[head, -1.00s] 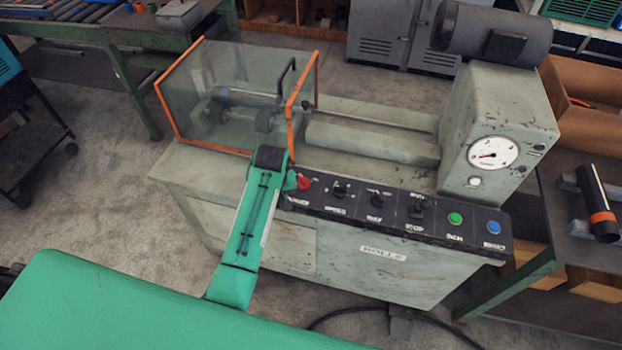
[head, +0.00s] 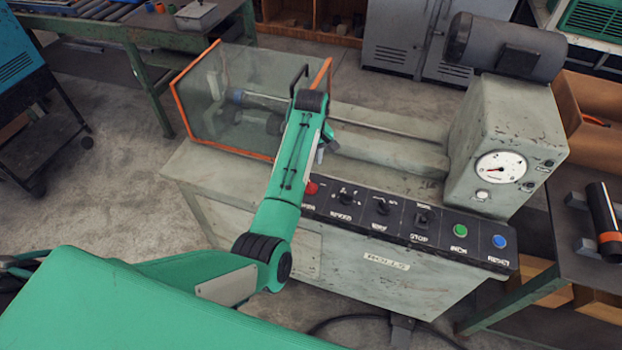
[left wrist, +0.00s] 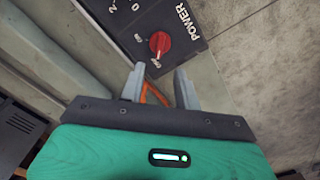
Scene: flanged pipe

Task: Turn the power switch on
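The power switch is a red rotary knob (head: 311,188) at the left end of the machine's dark control panel (head: 397,222). In the left wrist view the knob (left wrist: 160,42) sits beside the word POWER, with small position labels around it that are hard to read. A light pointer line shows on its face. My left gripper (left wrist: 159,86) is open, its two grey fingers spread apart. The knob appears just beyond the fingertips, between their lines, and apart from them. In the head view my arm hides most of this gripper. My right gripper is in neither view.
An orange-edged clear guard (head: 245,105) with a black handle stands behind and beside my left arm. Other knobs (head: 382,207), a green button (head: 460,230) and a blue button (head: 499,241) lie along the panel to the right. A gauge housing (head: 508,150) stands at the right.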

